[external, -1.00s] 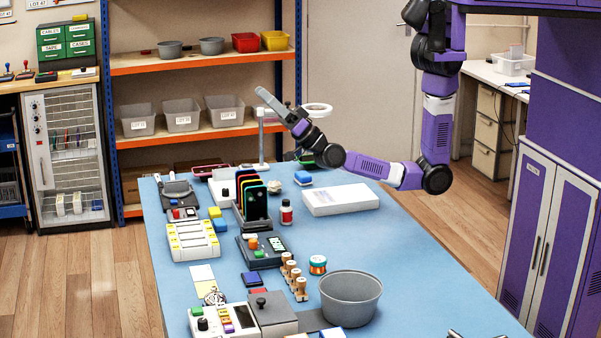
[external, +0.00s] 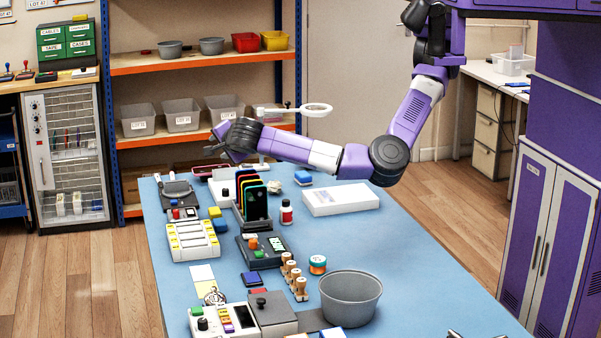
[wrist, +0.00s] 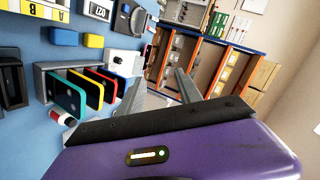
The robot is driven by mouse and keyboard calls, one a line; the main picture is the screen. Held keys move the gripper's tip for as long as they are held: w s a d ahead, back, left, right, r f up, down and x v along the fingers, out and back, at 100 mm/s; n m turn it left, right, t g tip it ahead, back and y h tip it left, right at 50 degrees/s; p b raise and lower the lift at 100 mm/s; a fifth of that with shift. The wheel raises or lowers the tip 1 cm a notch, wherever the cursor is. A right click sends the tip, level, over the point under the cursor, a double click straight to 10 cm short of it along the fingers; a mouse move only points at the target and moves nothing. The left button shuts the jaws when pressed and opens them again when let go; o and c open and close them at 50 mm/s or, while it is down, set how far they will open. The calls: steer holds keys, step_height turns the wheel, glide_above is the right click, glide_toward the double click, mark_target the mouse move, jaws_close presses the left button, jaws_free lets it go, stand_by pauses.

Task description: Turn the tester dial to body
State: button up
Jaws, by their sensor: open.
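A white tester (external: 225,321) stands at the near left of the table in the external view, with coloured keys and a dark display. A small black knob (external: 203,324), which looks like its dial, sits on the tester's left part; its pointer setting is too small to read. My gripper (external: 220,143) is above the far left part of the table, well away from the tester. In the wrist view my gripper (wrist: 160,90) shows two grey fingers spread apart with nothing between them. I cannot make out the tester dial in the wrist view.
A rack of coloured phones (external: 254,203) stands mid-table, below my arm. A grey bowl (external: 350,300), wooden stamps (external: 294,280) and a grey box with a black knob (external: 272,318) stand near the tester. The table's right side is mostly clear.

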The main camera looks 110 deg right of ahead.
steer(key=a+f+n+g+y, duration=0.1)
steer(key=a+f+n+y, duration=0.15)
steer(key=a+f, duration=0.35)
steer(key=a+f+n+y, duration=0.1)
steer(key=a+f+y, duration=0.25)
steer(key=a, duration=0.55)
steer(key=n+g+y, duration=0.2)
steer(key=n+y, duration=0.1)
glide_toward(253, 240)
steer(key=f, duration=0.1)
steer(key=p+x, duration=0.1)
steer(key=x, duration=0.6)
steer(key=shift+s+d+f, duration=0.1)
steer(key=shift+d+f, duration=0.15)
jaws_close()
